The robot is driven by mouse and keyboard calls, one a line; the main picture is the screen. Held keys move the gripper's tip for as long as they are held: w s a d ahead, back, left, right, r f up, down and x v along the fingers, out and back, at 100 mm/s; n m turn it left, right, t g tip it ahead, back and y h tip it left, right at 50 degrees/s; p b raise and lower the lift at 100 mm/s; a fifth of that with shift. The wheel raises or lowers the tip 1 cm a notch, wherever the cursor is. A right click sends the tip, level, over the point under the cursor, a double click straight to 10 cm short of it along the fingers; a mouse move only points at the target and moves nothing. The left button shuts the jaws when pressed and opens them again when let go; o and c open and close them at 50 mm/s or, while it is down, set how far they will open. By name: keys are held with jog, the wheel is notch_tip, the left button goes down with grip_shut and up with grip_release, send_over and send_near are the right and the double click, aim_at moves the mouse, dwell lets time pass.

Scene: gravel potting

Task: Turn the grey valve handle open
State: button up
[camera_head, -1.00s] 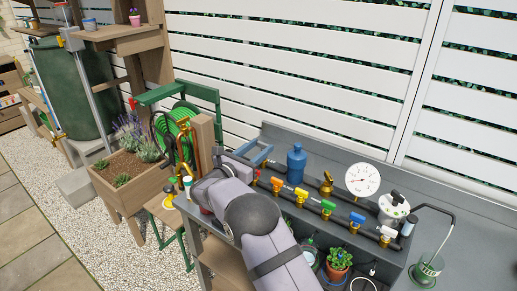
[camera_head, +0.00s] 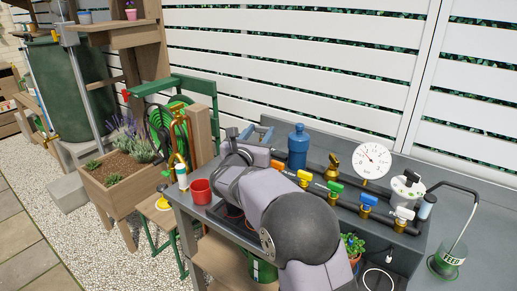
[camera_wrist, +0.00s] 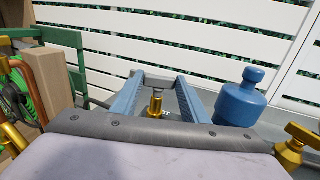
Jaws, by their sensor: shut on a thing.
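In the wrist view, the grey valve handle (camera_wrist: 157,83) is a short grey bar on top of a brass stem (camera_wrist: 155,105). My gripper (camera_wrist: 157,90) has its two blue fingers on either side of the handle and is shut on it. In the head view, the blue fingers of my gripper (camera_head: 262,133) show at the back left of the grey bench, partly behind my own wrist. The handle is hidden there, and its exact turn angle is hard to tell.
A blue bottle-shaped fitting (camera_head: 298,146) stands just right of my gripper. A red cup (camera_head: 200,191) stands at the bench's left edge.

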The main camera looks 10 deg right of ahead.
jog(key=shift+s+d+f+n+t+y+b, duration=0.1)
jog(key=shift+n+t+y+b, duration=0.25)
jog(key=shift+b, duration=0.55)
jog(key=shift+w+d+f+n+t+y+b, duration=0.2)
jog(key=shift+y+b, duration=0.3)
jog(key=shift+b, duration=0.35)
jog(key=shift+s+a+f+n+t+y+b, duration=0.15)
jog(key=shift+n+y+b, duration=0.25)
jog(key=shift+b, duration=0.5)
jog(key=shift+d+r+b, duration=0.1)
jog(key=shift+r+b, duration=0.1)
jog(key=shift+b, duration=0.2)
jog(key=shift+r+n+y+b, duration=0.25)
jog(key=shift+n+y+b, duration=0.1)
jog(key=shift+y+b, duration=0.35)
jog(key=o, duration=1.1)
jog(key=shift+c, duration=0.2)
jog(key=shift+s, duration=0.15)
jog(key=shift+b+v, duration=0.7)
jog(key=shift+v, duration=2.9)
